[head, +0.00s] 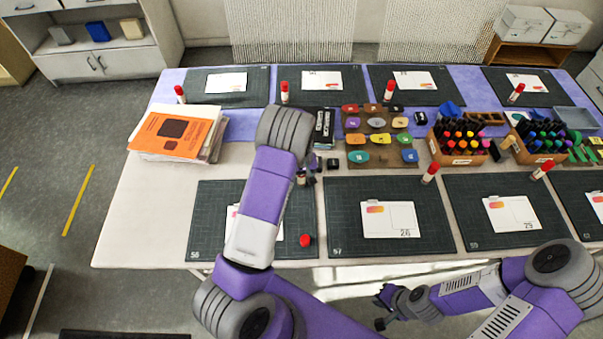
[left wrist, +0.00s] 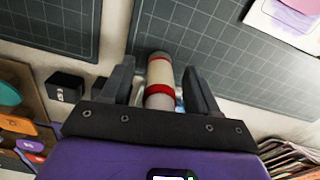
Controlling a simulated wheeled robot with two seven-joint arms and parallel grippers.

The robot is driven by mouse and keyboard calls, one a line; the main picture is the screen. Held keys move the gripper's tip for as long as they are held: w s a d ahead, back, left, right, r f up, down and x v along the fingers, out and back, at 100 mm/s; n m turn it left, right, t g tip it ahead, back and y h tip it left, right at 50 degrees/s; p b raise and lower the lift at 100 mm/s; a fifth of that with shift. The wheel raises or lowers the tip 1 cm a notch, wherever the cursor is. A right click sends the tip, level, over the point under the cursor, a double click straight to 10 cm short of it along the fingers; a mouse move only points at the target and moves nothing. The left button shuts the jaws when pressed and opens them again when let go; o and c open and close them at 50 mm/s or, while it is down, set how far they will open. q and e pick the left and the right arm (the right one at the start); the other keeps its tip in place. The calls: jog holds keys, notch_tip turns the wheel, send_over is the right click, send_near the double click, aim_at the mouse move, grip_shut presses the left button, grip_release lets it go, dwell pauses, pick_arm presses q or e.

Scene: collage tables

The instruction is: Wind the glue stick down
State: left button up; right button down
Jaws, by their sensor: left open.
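The glue stick (head: 301,179) stands near the top right corner of mat 56 (head: 215,195), partly hidden by my left arm in the head view. In the left wrist view the glue stick (left wrist: 160,75) has a pale body, red bands and grey ends. It lies between the two fingers of my left gripper (left wrist: 160,85), with a gap to the fingers on both sides. The left gripper (head: 310,166) is open. A loose red cap (head: 305,240) sits on mat 56. My right gripper (head: 383,307) is empty in front of the table, its fingers apart.
A stack of papers with an orange sheet (head: 171,134) stands at left. A small black block (head: 333,163) is right of my left gripper. Coloured stamps (head: 358,157) and marker boxes (head: 459,158) stand further right. Other red-capped glue sticks (head: 430,173) stand by the mats.

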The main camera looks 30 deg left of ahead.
pick_arm(q)
jog(key=c, duration=1)
